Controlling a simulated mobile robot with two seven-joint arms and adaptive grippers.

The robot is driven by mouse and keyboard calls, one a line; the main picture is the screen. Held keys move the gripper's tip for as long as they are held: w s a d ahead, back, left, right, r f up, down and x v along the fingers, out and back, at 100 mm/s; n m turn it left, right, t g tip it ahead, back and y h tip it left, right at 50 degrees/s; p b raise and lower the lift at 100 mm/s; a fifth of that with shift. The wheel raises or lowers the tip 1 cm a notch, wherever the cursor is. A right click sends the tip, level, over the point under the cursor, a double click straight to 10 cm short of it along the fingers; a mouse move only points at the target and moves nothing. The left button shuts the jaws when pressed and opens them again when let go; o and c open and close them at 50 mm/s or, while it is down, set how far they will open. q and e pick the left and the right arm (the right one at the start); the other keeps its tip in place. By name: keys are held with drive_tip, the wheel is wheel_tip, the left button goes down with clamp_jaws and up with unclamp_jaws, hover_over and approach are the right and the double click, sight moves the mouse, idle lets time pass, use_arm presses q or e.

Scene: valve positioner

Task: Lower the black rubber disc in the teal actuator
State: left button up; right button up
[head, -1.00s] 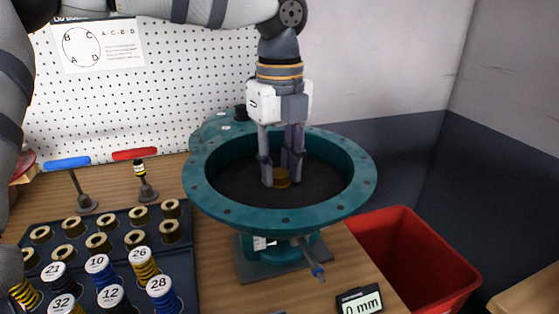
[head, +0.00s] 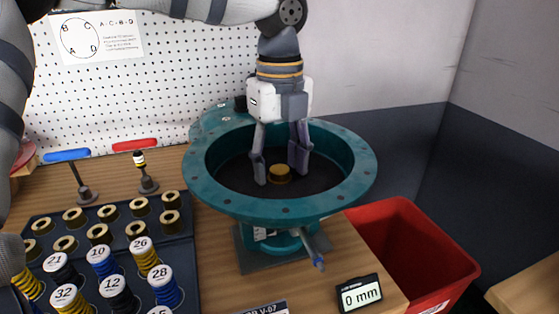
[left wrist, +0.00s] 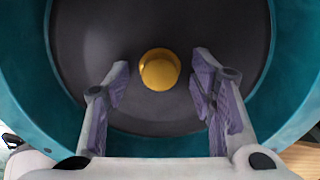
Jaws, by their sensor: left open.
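The teal actuator (head: 200,180) is a round flanged bowl on a stand on the bench. The black rubber disc (head: 235,178) lies inside it, with a brass hub (head: 279,173) standing at its middle. My left gripper (head: 279,172) points down into the bowl, open, its fingers on either side of the hub. In the left wrist view the fingers (left wrist: 163,92) are spread wide and apart from the brass hub (left wrist: 160,69), which sits between and slightly beyond the tips. The disc (left wrist: 150,115) shows dark beneath them. My right gripper is not in view.
A dark tray (head: 185,245) of brass bushings and numbered springs sits at the left, with red (head: 135,145) and blue (head: 67,155) T-handle tools behind. A display (head: 360,295) reads 0 mm. A red bin (head: 410,250) stands at the right. A pegboard is behind.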

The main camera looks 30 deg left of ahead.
use_arm(q)
wheel_tip(320, 180, up, 12)
idle(0.3)
